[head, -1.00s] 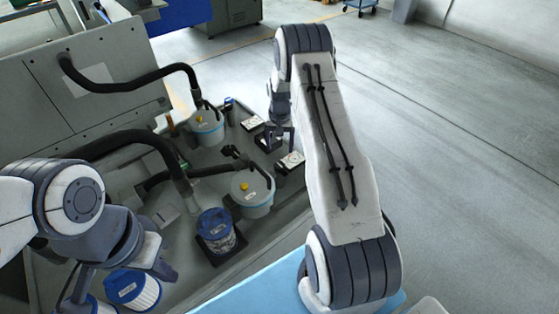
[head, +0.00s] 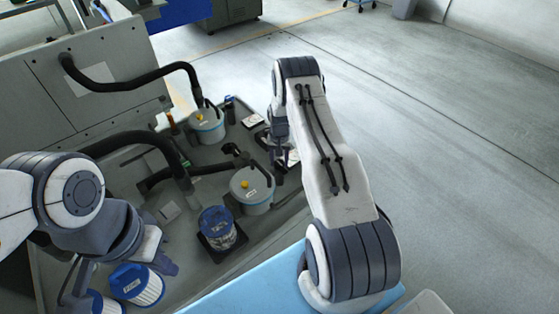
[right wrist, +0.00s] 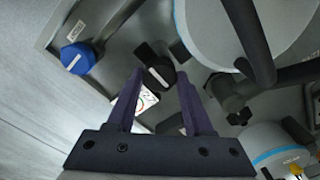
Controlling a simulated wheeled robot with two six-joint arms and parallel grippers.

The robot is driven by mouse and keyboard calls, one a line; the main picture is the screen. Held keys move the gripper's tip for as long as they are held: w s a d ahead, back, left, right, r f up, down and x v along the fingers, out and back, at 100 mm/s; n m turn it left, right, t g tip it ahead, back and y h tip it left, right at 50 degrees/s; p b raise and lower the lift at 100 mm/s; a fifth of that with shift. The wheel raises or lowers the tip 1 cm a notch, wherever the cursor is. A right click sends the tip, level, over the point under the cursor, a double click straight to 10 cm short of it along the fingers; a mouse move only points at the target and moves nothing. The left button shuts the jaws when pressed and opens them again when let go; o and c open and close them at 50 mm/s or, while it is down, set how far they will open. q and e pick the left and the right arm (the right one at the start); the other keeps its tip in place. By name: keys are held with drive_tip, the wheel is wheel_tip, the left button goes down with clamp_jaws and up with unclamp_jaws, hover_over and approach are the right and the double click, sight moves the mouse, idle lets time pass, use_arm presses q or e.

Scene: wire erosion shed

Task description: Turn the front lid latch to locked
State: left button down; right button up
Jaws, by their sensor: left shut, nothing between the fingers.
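A black knob with a pale bar (right wrist: 158,76), which looks like a lid latch, shows in the right wrist view beside a white card with coloured marks (right wrist: 136,102). My right gripper (right wrist: 161,82) is open, with the knob in line with the gap between its fingertips. I cannot tell whether the fingers touch it. In the head view my right gripper (head: 287,158) is by the near card, which it mostly hides with the latch. My left gripper (head: 168,267) is shut and empty, beside a blue-topped filter (head: 137,285).
Two white-and-blue canisters (head: 252,190) (head: 207,126) with black hoses stand in the grey tray. A blue-lidded jar (head: 216,228) stands near the front. A farther card (head: 253,121) lies near the tray edge. Open floor (head: 450,150) lies to the right.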

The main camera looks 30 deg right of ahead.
clamp_jaws()
drive_tip(key=shift+f+m+b, duration=0.15)
drive_tip(key=shift+m+b, duration=1.2)
drive_tip(key=shift+m, duration=0.05)
drive_tip(key=m+b, duration=0.2)
drive_tip(key=m, duration=0.1)
drive_tip(key=shift+m, duration=0.3)
drive_tip(key=m+b, duration=0.2)
drive_tip(key=m, duration=0.3)
drive_tip(key=shift+m+b, duration=0.3)
drive_tip(key=shift+b, duration=0.05)
drive_tip(key=m+b, duration=0.1)
drive_tip(key=m, duration=0.2)
drive_tip(key=shift+r+m+b, duration=0.2)
drive_tip(key=shift+m+b, duration=0.1)
drive_tip(key=shift+m, duration=1.2)
drive_tip(key=o, duration=0.7)
unclamp_jaws()
